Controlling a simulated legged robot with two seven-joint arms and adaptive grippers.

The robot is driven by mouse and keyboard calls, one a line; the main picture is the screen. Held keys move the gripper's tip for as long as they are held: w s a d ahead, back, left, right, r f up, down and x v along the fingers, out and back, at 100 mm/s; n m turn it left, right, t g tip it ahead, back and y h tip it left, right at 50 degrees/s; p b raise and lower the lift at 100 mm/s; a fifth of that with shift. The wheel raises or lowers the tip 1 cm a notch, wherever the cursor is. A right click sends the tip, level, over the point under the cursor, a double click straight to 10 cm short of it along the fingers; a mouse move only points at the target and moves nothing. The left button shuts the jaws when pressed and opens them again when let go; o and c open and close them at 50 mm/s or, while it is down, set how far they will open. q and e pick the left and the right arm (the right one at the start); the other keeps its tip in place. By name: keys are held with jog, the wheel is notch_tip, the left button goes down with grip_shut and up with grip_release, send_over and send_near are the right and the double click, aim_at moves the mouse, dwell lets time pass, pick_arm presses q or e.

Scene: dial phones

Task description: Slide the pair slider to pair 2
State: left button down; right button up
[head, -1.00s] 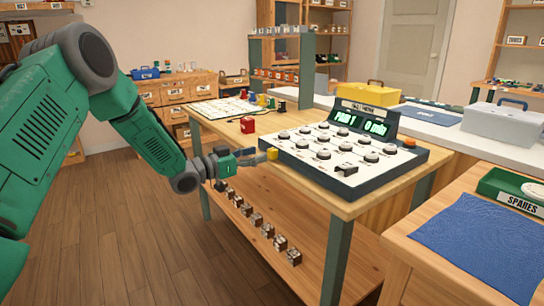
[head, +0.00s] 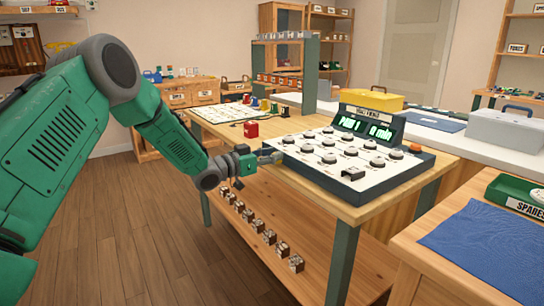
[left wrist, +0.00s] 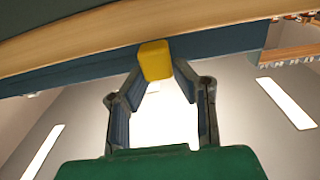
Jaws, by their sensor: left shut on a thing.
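My left gripper (head: 270,157) is at the panel's left side. In the left wrist view its two fingers (left wrist: 160,82) are shut on a yellow block (left wrist: 155,61), which I take to be the pair slider's handle. The fingers hide the block in the head view. A black tab (head: 352,174) sits at the panel's front. My right gripper is not in view.
Several small blocks (head: 262,231) line the lower shelf. A blue cloth (head: 485,245) and a green SPARES tray (head: 522,190) are on the right bench.

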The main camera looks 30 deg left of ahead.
aim_at(300, 164)
pick_arm(q)
jog(key=s+d, duration=0.1)
jog(key=d, duration=0.1)
jog(key=s+d+p, duration=0.1)
jog(key=d, duration=0.2)
jog(key=s+d+p, duration=0.1)
jog(key=d, duration=0.1)
jog(key=shift+s+d+f, duration=0.2)
jog(key=shift+d+f, duration=0.05)
jog(key=shift+d, duration=0.1)
jog(key=shift+s+d+f, duration=0.1)
jog(key=shift+s+d, duration=0.05)
jog(key=shift+d, duration=0.15)
jog(key=c, duration=1.3)
grip_release()
jog(key=shift+a, duration=0.1)
